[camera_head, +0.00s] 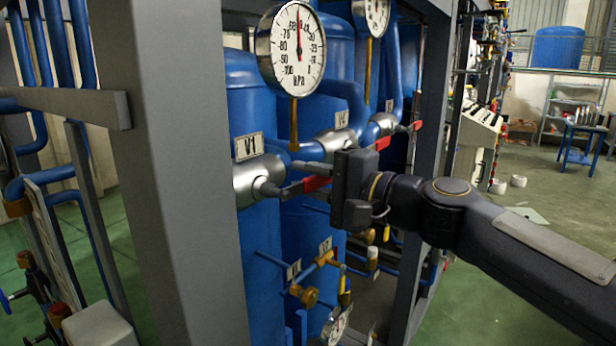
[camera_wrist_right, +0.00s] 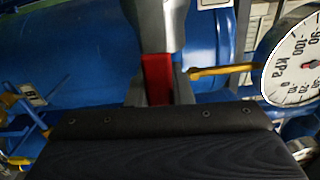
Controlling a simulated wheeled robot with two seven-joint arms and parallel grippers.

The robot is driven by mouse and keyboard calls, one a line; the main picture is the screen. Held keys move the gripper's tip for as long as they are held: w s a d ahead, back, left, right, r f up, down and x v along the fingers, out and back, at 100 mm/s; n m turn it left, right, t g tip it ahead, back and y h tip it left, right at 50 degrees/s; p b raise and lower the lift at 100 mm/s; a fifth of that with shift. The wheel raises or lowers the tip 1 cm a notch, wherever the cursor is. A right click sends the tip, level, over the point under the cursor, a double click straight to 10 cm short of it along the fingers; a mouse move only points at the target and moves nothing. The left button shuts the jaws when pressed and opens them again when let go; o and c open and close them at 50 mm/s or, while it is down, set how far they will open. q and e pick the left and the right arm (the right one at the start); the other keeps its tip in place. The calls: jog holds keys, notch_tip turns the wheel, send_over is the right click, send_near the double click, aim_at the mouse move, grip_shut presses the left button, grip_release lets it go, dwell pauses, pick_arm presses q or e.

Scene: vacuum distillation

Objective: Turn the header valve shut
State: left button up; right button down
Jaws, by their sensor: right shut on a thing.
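The header valve V1 has a silver body (camera_head: 256,180) on a blue pipe, below the white V1 label (camera_head: 248,147). Its red lever handle (camera_head: 316,183) points right toward my right gripper (camera_head: 312,180). The gripper is shut on this red handle, which also shows between the fingers in the right wrist view (camera_wrist_right: 157,78). The dark gripper body covers the handle's outer end in the head view. My left gripper is in neither view.
A round kPa gauge (camera_head: 291,48) stands above the valve. A second valve with a red handle (camera_head: 383,143) is behind. A grey frame post (camera_head: 175,170) stands left of the valve. Small brass valves (camera_head: 306,296) sit below. Open green floor lies at right.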

jog(key=s+a+f+m+b, duration=0.1)
jog(key=s+a+f+m, duration=0.1)
jog(key=m, duration=0.6)
jog(key=s+a+f+m+b, duration=0.1)
jog(key=s+f+m, duration=0.3)
jog(key=m, duration=0.5)
jog(key=shift+s+a+f+b, duration=0.35)
jog(key=shift+a+f+b, duration=0.05)
jog(key=shift+a+f, duration=0.4)
jog(key=c, duration=1.3)
grip_release()
jog(key=shift+s+d, duration=0.1)
jog(key=v, duration=0.7)
jog(key=shift+s+d+p, duration=0.15)
jog(key=shift+d+p, duration=0.15)
